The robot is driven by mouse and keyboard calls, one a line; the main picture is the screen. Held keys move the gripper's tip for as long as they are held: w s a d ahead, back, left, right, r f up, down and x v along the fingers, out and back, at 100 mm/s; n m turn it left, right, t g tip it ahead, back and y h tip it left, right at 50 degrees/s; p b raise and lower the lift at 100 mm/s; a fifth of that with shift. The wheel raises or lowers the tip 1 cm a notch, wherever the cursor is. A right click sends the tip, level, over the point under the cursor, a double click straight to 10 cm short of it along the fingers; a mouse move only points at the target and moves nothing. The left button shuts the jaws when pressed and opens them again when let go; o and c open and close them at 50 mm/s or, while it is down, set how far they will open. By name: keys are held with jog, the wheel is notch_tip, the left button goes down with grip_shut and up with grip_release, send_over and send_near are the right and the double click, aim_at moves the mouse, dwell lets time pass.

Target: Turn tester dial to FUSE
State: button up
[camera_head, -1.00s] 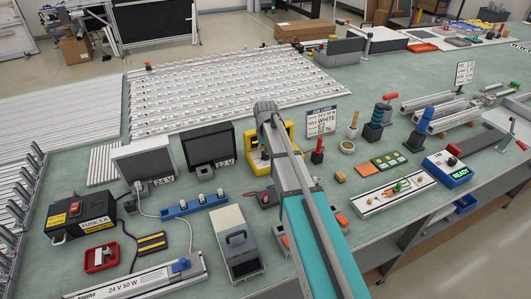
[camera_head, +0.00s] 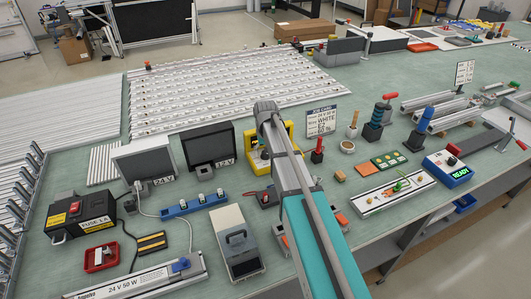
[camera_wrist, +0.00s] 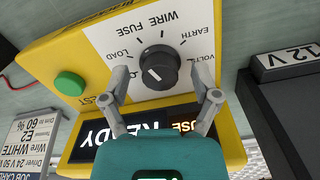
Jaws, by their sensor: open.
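The yellow tester (camera_wrist: 233,140) fills the wrist view upside down; in the head view it shows partly behind my arm (camera_head: 289,130). Its black dial (camera_wrist: 165,66) has a white mark on the lower left of its face. Labels around it read LOAD, FUSE, WIRE, EARTH and VOLTS, the last partly hidden. The dark display (camera_wrist: 92,143) shows READY and letters like USE, partly covered by my gripper. My gripper (camera_wrist: 167,85) is open, with one finger on each side of the dial and visible gaps to it. In the head view its fingers are hidden.
A green button (camera_wrist: 70,83) is on the tester beside the dial. A job card (camera_head: 321,122) stands right of the tester, and a black 12 V unit (camera_head: 208,146) stands left.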

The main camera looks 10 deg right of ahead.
jog(key=shift+m, duration=0.3)
